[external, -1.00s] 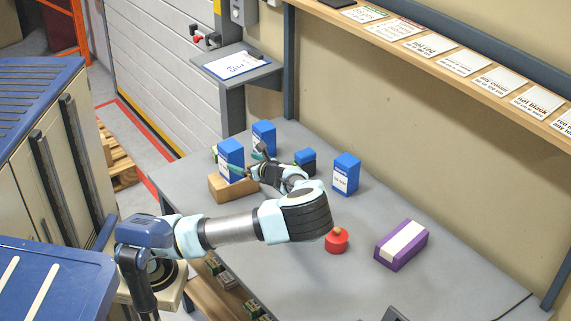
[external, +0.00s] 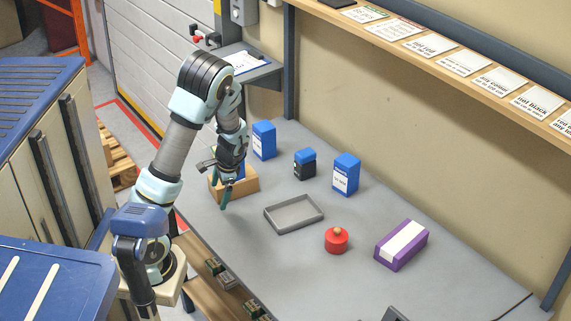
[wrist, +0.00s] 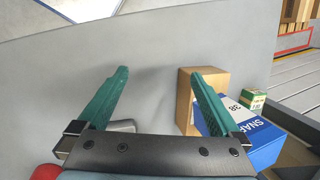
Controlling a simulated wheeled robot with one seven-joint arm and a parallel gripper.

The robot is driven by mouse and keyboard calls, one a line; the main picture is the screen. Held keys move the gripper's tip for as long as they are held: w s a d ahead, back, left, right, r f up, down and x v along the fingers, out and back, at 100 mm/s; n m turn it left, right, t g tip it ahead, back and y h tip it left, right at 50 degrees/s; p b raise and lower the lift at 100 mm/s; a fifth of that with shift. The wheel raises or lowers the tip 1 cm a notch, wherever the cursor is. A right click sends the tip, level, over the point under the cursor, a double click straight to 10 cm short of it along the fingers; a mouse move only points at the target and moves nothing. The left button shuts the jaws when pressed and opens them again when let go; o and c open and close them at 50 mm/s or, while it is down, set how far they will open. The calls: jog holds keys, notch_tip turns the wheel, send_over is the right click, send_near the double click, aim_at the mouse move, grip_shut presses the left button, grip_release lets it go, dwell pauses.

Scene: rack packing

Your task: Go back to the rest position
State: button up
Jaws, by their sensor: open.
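My gripper (external: 222,185) is raised over the left part of the grey table, in front of a wooden box (external: 249,184). In the wrist view its two green fingers (wrist: 160,72) are spread apart with nothing between them. The wooden box (wrist: 186,98) shows beyond the right finger, next to a blue box (wrist: 262,141) with white lettering. In the external view my arm and gripper largely hide that blue box.
On the table are a shallow grey tray (external: 270,222), a red lidded pot (external: 337,241), a purple box with a white band (external: 388,256), blue boxes (external: 264,141) (external: 346,170) and a black-and-blue box (external: 304,169). The table's front right is largely clear.

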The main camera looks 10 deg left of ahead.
jog(key=s+a+r+n+h+b, duration=0.1)
jog(key=s+a+r+n+h, duration=0.2)
jog(key=s+a+r+n, duration=0.2)
jog(key=shift+s+a+r+n+b, duration=0.15)
jog(key=shift+s+a+n+b, duration=0.25)
jog(key=shift+s+n, duration=1.9)
